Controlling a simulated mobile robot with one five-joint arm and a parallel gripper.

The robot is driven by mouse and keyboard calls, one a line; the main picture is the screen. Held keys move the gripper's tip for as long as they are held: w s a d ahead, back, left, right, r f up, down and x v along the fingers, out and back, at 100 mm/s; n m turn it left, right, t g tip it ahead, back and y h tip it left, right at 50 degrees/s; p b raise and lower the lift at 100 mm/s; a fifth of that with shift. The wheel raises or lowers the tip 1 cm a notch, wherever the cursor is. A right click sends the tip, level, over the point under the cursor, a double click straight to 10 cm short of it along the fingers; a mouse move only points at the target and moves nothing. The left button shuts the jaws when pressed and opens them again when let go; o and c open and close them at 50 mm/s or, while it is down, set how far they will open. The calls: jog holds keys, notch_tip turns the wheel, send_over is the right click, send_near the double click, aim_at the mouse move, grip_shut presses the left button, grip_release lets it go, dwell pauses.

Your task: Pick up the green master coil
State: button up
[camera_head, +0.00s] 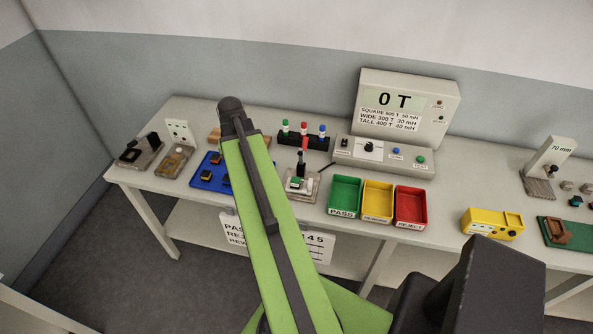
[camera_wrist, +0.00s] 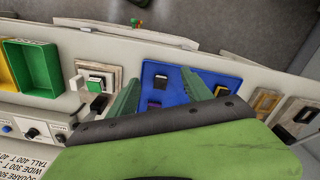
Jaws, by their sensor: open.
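A green-topped piece (camera_head: 285,128), which looks like the green master coil, stands upright at the left end of a black rack (camera_head: 317,144), beside red and blue ones. A smaller green piece sits on a pale fixture (camera_head: 291,191), which also shows in the wrist view (camera_wrist: 86,72). My gripper (camera_wrist: 160,72) is open, its two green fingers apart over the blue tray (camera_wrist: 152,70), with nothing seen held. The rack is not seen in the wrist view. In the head view my arm hides part of the blue tray, and the fingers cannot be made out.
Green (camera_head: 345,191), yellow (camera_head: 377,201) and red (camera_head: 410,208) bins stand right of the fixture. A meter console (camera_head: 384,155) and display box (camera_head: 408,108) stand behind them. Dark blocks lie in the blue tray. A small stand with a red top (camera_head: 305,144) rises before the rack.

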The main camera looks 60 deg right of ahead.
aim_at(295, 181)
jog(key=s+d+r+m+p, duration=0.3)
jog(key=s+d+r+m, duration=0.15)
jog(key=s+d, duration=0.85)
jog(key=f+b, duration=1.1)
jog(key=b, duration=0.1)
jog(key=f+b, duration=0.6)
jog(key=shift+w+f, duration=0.3)
jog(key=shift+r, duration=0.2)
grip_shut()
